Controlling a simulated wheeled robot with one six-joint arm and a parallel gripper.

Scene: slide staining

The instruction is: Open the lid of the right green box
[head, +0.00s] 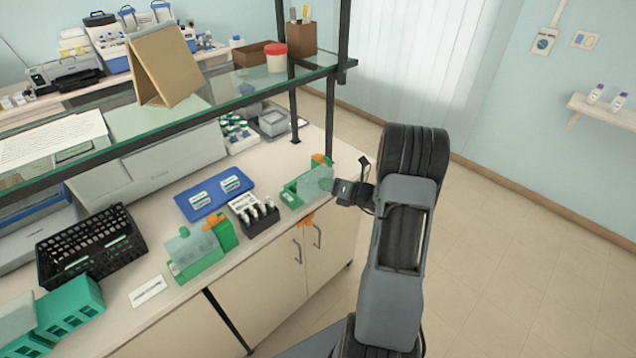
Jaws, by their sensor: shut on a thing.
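The right green box (292,197) stands near the right end of the bench, close to the front edge. Its pale see-through lid (318,179) stands tilted up over the box's right side, and an orange piece (320,160) shows behind it. My gripper (336,188) reaches in from the right and is shut on the lid's right edge. The fingertips are small here, and the exact contact is hard to see.
A second green box (197,268) with a clear lid stands to the left. A dark rack (262,222) and a blue tray (205,205) lie between. A glass shelf (220,107) and its black post (296,105) stand behind. Floor on the right is clear.

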